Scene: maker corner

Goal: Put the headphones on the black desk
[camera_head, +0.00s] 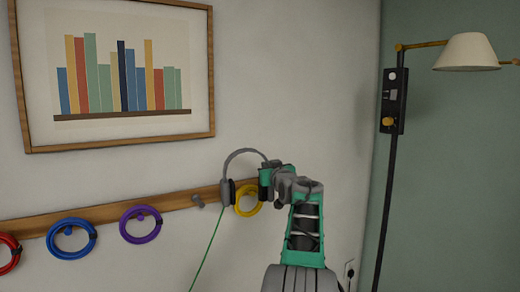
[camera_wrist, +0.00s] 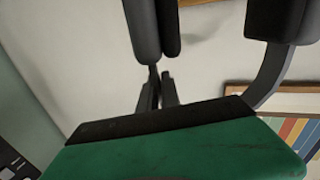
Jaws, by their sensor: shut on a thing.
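The headphones (camera_head: 243,152) have a grey headband and dark ear cups, with a thin green cable hanging down to the lower left. They are in front of the wall rail, at the end of my gripper (camera_head: 258,184). In the wrist view, the fingers of my gripper (camera_wrist: 156,88) are shut at one dark ear cup of the headphones (camera_wrist: 146,28); the other ear cup and part of the headband are at the right. My arm hides part of the near ear cup in the head view. The black desk is in neither view.
A wooden rail (camera_head: 105,213) on the wall carries blue (camera_head: 71,238), purple (camera_head: 141,224), red and yellow (camera_head: 247,199) coils. A grey peg (camera_head: 197,201) beside the headphones looks empty. A framed picture (camera_head: 120,135) hangs above. A lamp (camera_head: 468,52) stands right.

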